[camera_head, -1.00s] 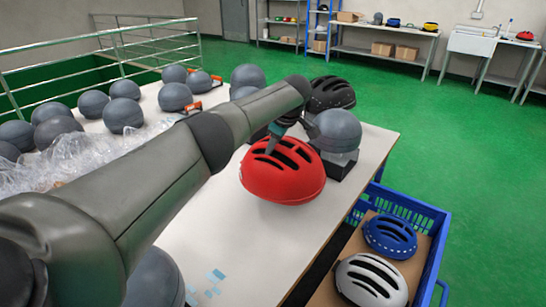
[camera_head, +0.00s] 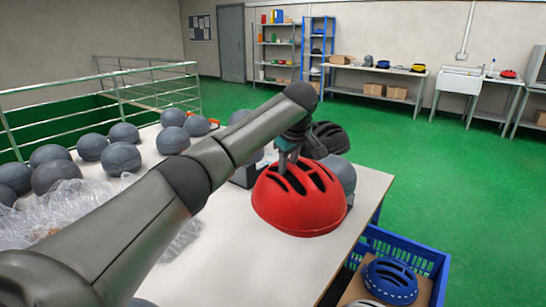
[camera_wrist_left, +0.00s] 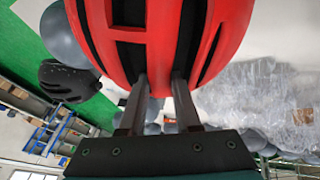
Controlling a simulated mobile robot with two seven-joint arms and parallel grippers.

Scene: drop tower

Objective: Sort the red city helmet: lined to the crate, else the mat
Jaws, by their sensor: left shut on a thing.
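The red city helmet (camera_head: 300,200) is held by my left gripper (camera_head: 290,158) over the near part of the white table (camera_head: 242,260). Its vented outer shell faces up and its inside is hidden, so I cannot tell whether it is lined. In the left wrist view the red helmet (camera_wrist_left: 165,30) fills the top and the two fingers of my left gripper (camera_wrist_left: 158,95) reach into its vents. The blue crate (camera_head: 415,255) stands at the table's right side, with a blue helmet (camera_head: 390,280) and part of a white helmet in it. No mat is recognizable. My right gripper is out of view.
A black helmet (camera_head: 330,137) and a grey ball-like headform stand just behind the red helmet. Several grey balls (camera_head: 122,158) and crumpled clear plastic (camera_head: 75,210) cover the table's left. The table's front middle is bare.

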